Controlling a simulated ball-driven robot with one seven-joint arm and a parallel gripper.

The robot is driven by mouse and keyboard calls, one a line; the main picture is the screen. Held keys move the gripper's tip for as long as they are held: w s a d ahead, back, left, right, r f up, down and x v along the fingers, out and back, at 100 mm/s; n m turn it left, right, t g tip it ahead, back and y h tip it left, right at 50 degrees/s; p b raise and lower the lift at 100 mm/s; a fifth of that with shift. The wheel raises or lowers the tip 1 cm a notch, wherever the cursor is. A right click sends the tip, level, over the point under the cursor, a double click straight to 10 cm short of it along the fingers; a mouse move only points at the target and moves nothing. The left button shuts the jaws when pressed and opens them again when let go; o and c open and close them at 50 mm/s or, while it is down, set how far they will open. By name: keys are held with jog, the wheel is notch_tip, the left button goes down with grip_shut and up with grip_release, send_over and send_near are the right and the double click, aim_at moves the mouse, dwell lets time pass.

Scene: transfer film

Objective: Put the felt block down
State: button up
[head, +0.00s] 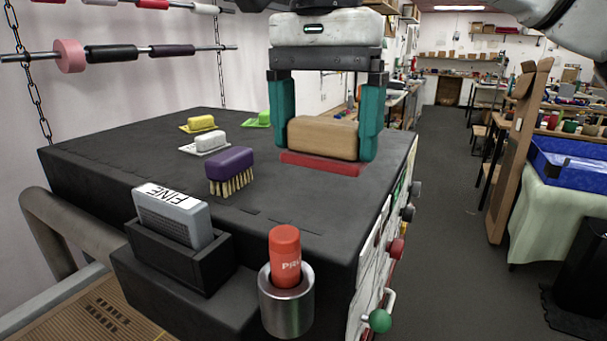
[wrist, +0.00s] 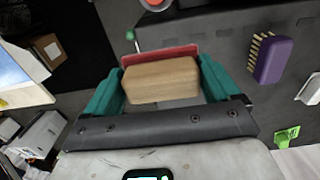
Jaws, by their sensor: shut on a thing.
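The felt block has a tan wooden body (head: 323,138) and shows between the teal fingers of my gripper (head: 326,135). My gripper is shut on the block from its two ends. A flat red piece (head: 318,163) lies directly below the block on the dark cabinet top (head: 120,145); whether it is the block's felt or a separate pad, and whether they touch, I cannot tell. In the wrist view the wooden body (wrist: 160,80) lies between the fingers, with the red strip (wrist: 160,54) along its far side.
A purple brush (head: 231,172) stands left of the gripper, with white (head: 208,142), yellow (head: 200,124) and green (head: 260,118) pieces behind. In front are a grey block marked FINE (head: 172,215) in a black holder and a red cylinder (head: 285,255) in a metal cup (head: 286,305).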

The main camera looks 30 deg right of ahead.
jog(key=w+f, duration=0.2)
jog(key=w+f+p, duration=0.1)
jog(key=f, duration=0.1)
jog(key=w+f, duration=0.2)
jog(key=shift+w+d, duration=0.3)
jog(key=shift+d, duration=0.1)
jog(key=shift+w+f+p, duration=0.15)
jog(key=shift+f+p, duration=0.25)
jog(key=shift+f, duration=1.35)
jog(key=shift+f, duration=0.1)
jog(key=o, duration=0.7)
jog(key=shift+c, duration=0.2)
notch_tip(320, 180, up, 12)
jog(key=shift+b, duration=0.45)
jog(key=shift+w, duration=0.1)
